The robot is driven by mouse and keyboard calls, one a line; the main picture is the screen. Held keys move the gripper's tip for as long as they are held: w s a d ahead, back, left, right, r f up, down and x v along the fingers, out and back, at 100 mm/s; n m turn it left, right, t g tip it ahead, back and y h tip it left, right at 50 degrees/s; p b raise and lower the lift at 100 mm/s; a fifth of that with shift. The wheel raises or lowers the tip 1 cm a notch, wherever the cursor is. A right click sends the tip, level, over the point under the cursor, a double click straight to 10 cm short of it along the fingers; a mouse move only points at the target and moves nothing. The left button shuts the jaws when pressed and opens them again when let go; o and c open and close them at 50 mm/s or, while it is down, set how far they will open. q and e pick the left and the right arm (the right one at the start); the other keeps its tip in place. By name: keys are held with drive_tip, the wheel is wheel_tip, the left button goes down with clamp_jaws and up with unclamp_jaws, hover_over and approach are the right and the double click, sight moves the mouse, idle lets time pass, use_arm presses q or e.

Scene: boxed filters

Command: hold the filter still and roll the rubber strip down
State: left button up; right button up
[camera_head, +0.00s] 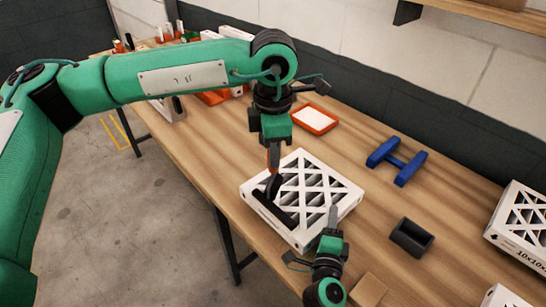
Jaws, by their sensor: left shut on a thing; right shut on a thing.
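The white boxed filter (346,205) with a lattice face lies flat on the wooden table. A black rubber strip (268,207) lies along its left front edge. My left gripper (273,168) points down over the filter's left part. It is shut on a dark upright piece (272,188) that meets the strip; whether this is a roller or part of the strip I cannot tell. My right gripper (333,217) is at the filter's front right corner, shut on the filter's edge; the exact contact is partly hidden.
A blue H-shaped object (397,161), a dark open box (411,236) and an orange tray (315,119) stand on the wooden table (440,190). Other boxed filters (522,226) are at the right edge. A brown block (368,290) lies near the front edge.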

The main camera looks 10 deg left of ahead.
sight(273, 172)
use_arm(q)
drive_tip(key=shift+r, duration=0.55)
drive_tip(key=shift+f, duration=0.15)
drive_tip(key=shift+f, duration=3.45)
drive_tip(key=shift+r, duration=3.55)
drive_tip(key=shift+f, duration=0.15)
drive_tip(key=shift+f, duration=3.4)
